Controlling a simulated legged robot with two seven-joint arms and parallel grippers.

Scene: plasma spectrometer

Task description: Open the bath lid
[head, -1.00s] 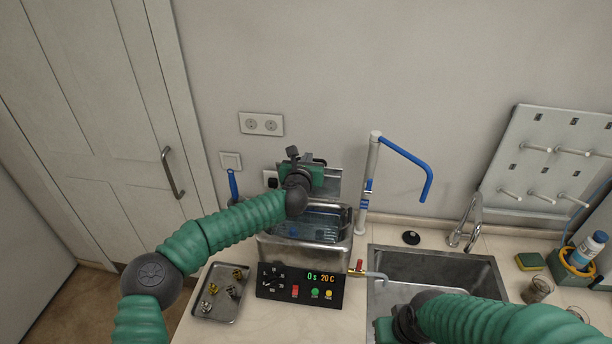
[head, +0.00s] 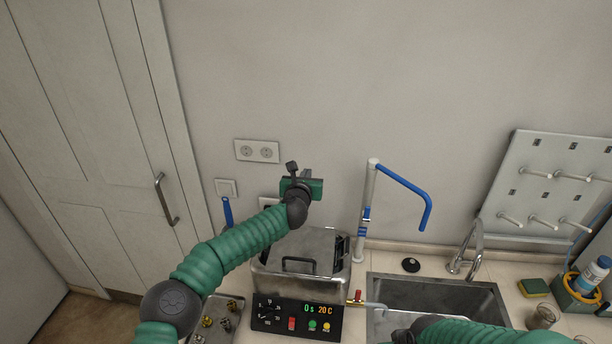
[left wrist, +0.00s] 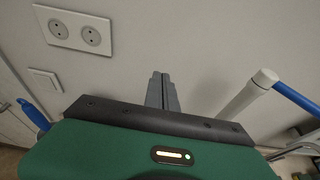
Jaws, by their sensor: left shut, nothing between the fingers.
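The bath (head: 262,283) is a metal box on the counter, with a black control panel (head: 295,315) in front reading 0 s and 20 C. Its metal lid (head: 318,243) lies over the bath opening, with a dark handle (head: 299,262) near its front edge. I cannot tell whether the lid is fully seated. My left gripper (head: 306,175) is above and behind the lid, near the wall, apart from the handle. In the left wrist view its grey fingers (left wrist: 162,92) are together and empty against the wall.
A blue and white tap-like stand (head: 368,212) rises right of the bath, beside the sink (head: 430,294). A tray (head: 232,328) of small metal parts is at front left, partly behind my arm. A pegboard (head: 548,185) leans at right.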

